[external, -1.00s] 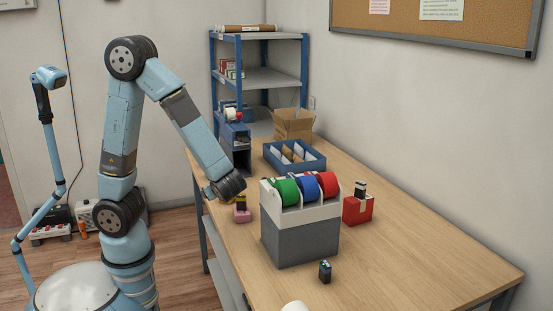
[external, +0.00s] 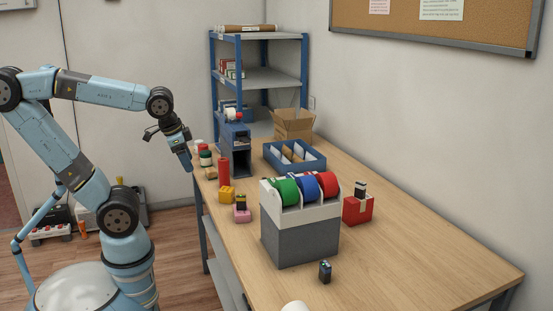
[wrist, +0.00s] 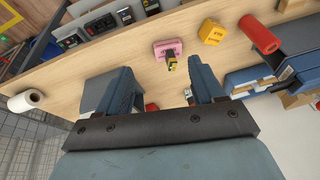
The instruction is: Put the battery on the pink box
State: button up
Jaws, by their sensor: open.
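The pink box (external: 242,215) sits near the left edge of the table, left of the tape dispenser. A small black and yellow battery (external: 241,201) stands upright on top of it. In the wrist view the pink box (wrist: 162,47) lies beyond my fingers, with the battery (wrist: 171,63) on it. My gripper (external: 189,166) is raised by the table's left edge, apart from both. In the wrist view its fingers (wrist: 165,80) are spread with nothing held between them. Another dark block (external: 325,271) stands at the table's front, and one (external: 360,189) is on the red box (external: 357,210).
A grey dispenser (external: 300,238) with green, blue and red rolls stands right of the pink box. A yellow block (external: 227,194) and red cylinder (external: 223,172) stand just behind the pink box. A blue tray (external: 294,157) is farther back. The table's right front is clear.

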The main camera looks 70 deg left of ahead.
jog(key=shift+s+d+r+n+t+h, duration=0.15)
jog(key=shift+r+n+t, duration=0.15)
jog(key=shift+r, duration=0.2)
jog(key=shift+s+a+r+n+t+h, duration=0.15)
jog(key=shift+r+t, duration=0.15)
jog(key=shift+r, duration=0.2)
jog(key=shift+s+d+r+n+t+h, duration=0.15)
jog(key=shift+r+n+t, duration=0.15)
jog(key=shift+r, duration=0.2)
